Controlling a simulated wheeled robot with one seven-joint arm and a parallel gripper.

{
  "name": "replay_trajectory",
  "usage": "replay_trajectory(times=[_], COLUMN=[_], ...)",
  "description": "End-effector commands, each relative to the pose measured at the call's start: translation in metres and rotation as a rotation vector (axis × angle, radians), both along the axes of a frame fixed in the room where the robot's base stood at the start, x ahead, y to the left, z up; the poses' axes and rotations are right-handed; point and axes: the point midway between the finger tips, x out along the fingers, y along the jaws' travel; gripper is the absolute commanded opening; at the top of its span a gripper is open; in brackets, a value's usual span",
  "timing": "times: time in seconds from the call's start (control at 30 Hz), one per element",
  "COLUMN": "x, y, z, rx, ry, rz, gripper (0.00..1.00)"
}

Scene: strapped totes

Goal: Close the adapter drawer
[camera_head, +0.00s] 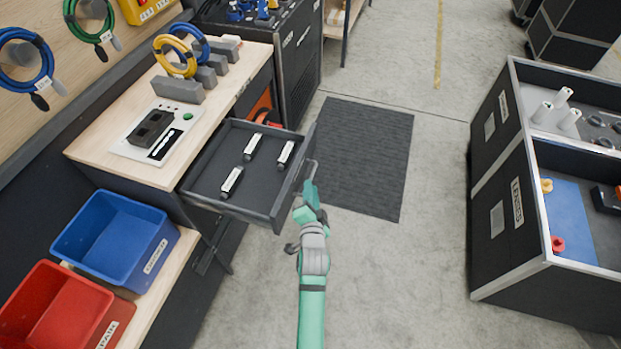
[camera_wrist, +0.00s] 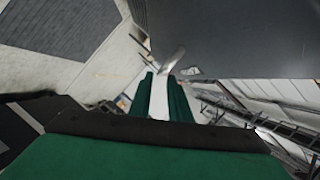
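The adapter drawer (camera_head: 215,191) is pulled out from under the wooden workbench, with several white-labelled black adapters lying in it, one of them (camera_head: 232,182) near the front left. My green gripper (camera_head: 311,180) is at the outer side of the drawer's front panel, by its grey handle (camera_head: 309,172). In the wrist view my two green fingers (camera_wrist: 160,95) point at a metal bar (camera_wrist: 172,62) beside the dark panel (camera_wrist: 235,35). A pale gap shows between the fingers. I cannot tell whether they touch the handle.
A blue tote (camera_head: 115,238) and a red tote (camera_head: 65,308) stand on a lower shelf at the left. A black mat (camera_head: 365,155) lies on the open floor. A black case (camera_head: 500,190) stands at the right. The bench top (camera_head: 125,115) holds a device and cables.

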Motion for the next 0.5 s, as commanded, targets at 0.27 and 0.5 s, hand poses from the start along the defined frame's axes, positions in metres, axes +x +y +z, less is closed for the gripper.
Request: replay_trajectory(times=[0.27,0.5], x=[0.042,0.057], y=[0.001,0.001], z=[-0.009,-0.012], rx=[-0.001,0.000], ry=[-0.001,-0.001], rz=[0.001,0.001], gripper=[0.17,0.17])
